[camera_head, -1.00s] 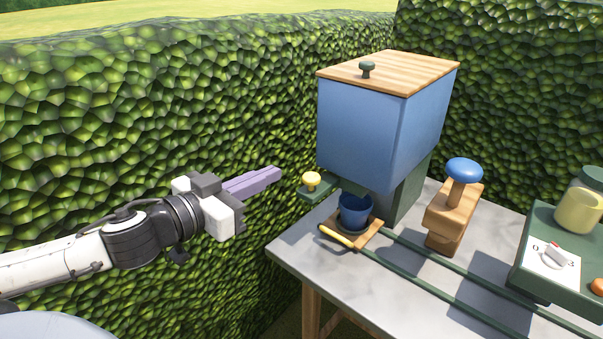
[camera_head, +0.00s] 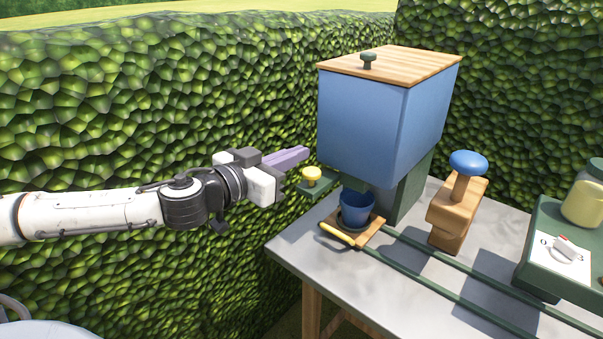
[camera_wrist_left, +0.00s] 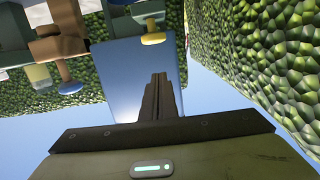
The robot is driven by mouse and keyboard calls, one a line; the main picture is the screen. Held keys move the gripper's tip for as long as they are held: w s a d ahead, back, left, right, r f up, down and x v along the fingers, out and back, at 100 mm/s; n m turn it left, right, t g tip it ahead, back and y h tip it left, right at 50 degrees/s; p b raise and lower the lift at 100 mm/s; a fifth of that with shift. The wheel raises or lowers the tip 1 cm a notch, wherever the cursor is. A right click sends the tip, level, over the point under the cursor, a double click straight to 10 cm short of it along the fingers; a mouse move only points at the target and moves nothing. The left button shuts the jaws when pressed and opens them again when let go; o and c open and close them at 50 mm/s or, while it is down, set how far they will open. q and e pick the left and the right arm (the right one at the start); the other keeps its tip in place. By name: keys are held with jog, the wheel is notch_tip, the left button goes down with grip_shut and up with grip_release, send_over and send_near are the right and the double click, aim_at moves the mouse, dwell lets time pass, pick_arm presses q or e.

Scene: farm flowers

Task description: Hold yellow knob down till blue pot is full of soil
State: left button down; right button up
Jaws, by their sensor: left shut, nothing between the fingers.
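The yellow knob (camera_head: 312,174) stands on a small green bracket at the left of the blue soil hopper (camera_head: 365,125). The blue pot (camera_head: 356,208) stands upright on a wooden slide plate under the hopper; its soil level cannot be made out. My left gripper (camera_head: 304,154) is shut and empty, its lilac fingers just above and left of the knob, apparently not touching it. In the left wrist view the shut fingers (camera_wrist_left: 160,98) point at the hopper, and the yellow knob (camera_wrist_left: 154,39) shows beyond them. My right gripper is out of view.
Green rails (camera_head: 440,275) run along the grey table (camera_head: 310,240) from the pot. A wooden stand with a blue knob (camera_head: 468,162) is right of the hopper. A green box with a dial (camera_head: 568,248) stands at the far right. A hedge (camera_head: 150,110) rises behind my left arm.

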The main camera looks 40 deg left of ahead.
aim_at(311, 173)
pick_arm(q)
jog(key=shift+w+d+f+b, duration=0.15)
jog(key=shift+w+f, duration=0.2)
jog(key=shift+f, duration=0.35)
jog(key=shift+w+a+f+b, duration=0.1)
jog(key=shift+w+f, duration=0.2)
jog(key=shift+f, duration=0.35)
jog(key=shift+w+d+f+b, duration=0.15)
jog(key=shift+w+f, duration=0.2)
jog(key=shift+f, duration=0.35)
